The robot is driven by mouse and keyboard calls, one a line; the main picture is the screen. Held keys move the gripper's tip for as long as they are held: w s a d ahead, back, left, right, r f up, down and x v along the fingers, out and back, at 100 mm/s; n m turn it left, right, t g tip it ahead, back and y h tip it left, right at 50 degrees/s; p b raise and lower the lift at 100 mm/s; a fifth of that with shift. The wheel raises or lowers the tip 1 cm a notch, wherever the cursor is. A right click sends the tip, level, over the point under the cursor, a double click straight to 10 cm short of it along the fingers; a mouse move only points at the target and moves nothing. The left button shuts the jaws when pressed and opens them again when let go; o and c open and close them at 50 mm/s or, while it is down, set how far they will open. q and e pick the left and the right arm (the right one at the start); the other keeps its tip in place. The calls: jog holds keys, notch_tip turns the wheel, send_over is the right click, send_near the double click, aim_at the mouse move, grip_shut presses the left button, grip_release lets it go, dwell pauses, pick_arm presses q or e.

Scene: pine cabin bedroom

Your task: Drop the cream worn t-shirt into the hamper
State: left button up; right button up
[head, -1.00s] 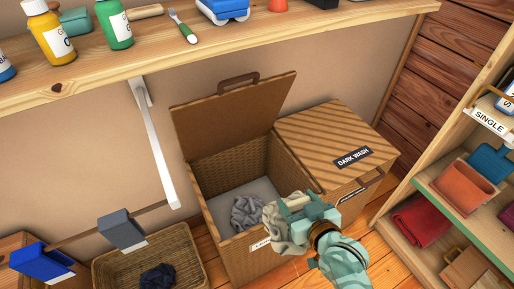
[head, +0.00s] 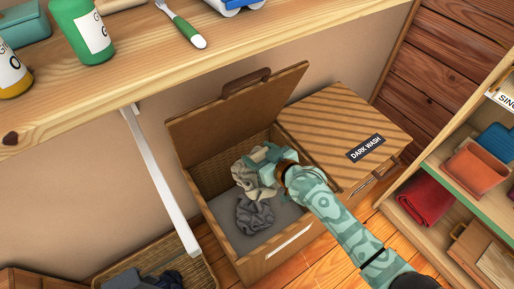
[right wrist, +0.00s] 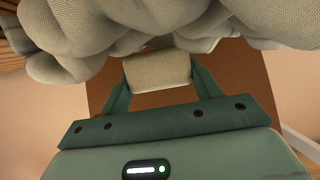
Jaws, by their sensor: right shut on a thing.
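The cream t-shirt (head: 246,174) is a crumpled bundle held in my right gripper (head: 262,160), inside the open left compartment of the hamper (head: 228,228). In the right wrist view the cloth (right wrist: 70,45) bulges around the fingers of the right gripper (right wrist: 160,75), which are shut on it. A grey crumpled garment (head: 256,214) lies on the compartment's pale floor, just below the cream one. I cannot tell whether the two touch. The open lid (head: 235,115) stands up at the back. My left gripper is not in view.
The hamper's right compartment is closed by a striped lid (head: 335,125) labelled DARK WASH. A wooden shelf (head: 150,62) with bottles and a fork runs above. A wicker basket (head: 195,268) with dark cloth stands at left. A shelf unit (head: 440,205) with a red cloth stands at right.

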notch_tip(320, 180, down, 4)
jog(key=b, duration=0.2)
jog(key=shift+f+b, duration=0.15)
jog(key=shift+b, duration=0.25)
jog(key=shift+f+b, duration=0.3)
jog(key=shift+r, duration=0.15)
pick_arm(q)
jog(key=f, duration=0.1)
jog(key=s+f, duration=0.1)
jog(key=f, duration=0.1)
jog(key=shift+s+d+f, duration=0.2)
pick_arm(e)
jog(key=o, duration=1.4)
jog(key=shift+o, duration=0.2)
pick_arm(q)
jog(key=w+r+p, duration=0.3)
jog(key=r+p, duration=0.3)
jog(key=p, duration=0.1)
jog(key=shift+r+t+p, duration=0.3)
jog(key=shift+p, duration=0.05)
pick_arm(e)
jog(key=v, duration=1.6)
jog(key=shift+s+r, duration=0.1)
